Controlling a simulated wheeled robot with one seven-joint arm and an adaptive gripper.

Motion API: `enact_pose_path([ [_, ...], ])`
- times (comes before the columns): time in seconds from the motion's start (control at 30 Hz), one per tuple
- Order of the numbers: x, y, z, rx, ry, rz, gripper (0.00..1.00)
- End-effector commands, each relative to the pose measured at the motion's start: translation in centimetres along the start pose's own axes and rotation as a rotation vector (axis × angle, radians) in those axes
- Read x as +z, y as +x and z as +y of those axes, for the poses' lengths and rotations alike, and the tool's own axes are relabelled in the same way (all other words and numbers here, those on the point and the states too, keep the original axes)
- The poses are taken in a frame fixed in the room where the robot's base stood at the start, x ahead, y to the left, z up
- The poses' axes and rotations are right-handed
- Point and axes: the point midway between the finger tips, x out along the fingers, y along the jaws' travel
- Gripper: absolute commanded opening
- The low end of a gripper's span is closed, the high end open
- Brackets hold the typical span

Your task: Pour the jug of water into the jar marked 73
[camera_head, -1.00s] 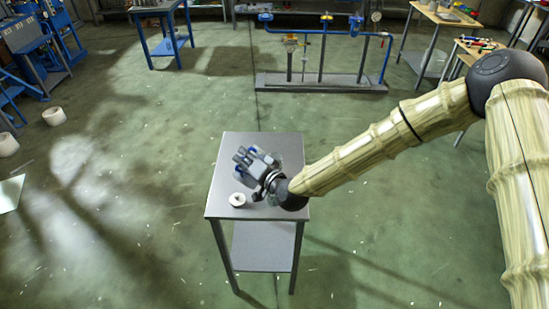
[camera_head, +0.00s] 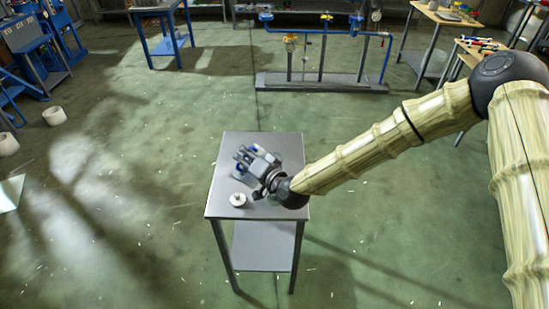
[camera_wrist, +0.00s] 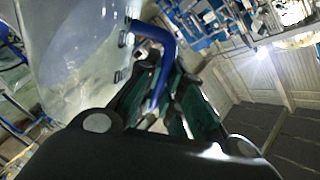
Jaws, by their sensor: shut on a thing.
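The jug (camera_wrist: 75,50) is clear, with a blue handle (camera_wrist: 165,50), and fills the upper left of the wrist view, tilted in that picture. My gripper (camera_wrist: 165,105) is shut on the blue handle. In the head view my gripper (camera_head: 257,163) is above the small metal table, and the jug is hard to make out there. A small white round vessel (camera_head: 238,200), possibly the jar, stands on the table near its front left, below and left of my gripper. No number is readable on it. The water level cannot be made out.
The small metal table (camera_head: 224,165) has a lower shelf (camera_head: 262,245) and bare top around the white vessel. Open floor surrounds it. A blue pipe rig (camera_head: 320,55) stands behind, and workbenches (camera_head: 435,45) stand at the back right.

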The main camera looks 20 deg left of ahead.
Motion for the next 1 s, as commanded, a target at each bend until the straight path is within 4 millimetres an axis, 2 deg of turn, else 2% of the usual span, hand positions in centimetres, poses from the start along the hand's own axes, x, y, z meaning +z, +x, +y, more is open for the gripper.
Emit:
enact_pose_path([
  [1.0, -0.47, 0.0, -0.24, -0.001, 0.03, -0.006, 0.0],
])
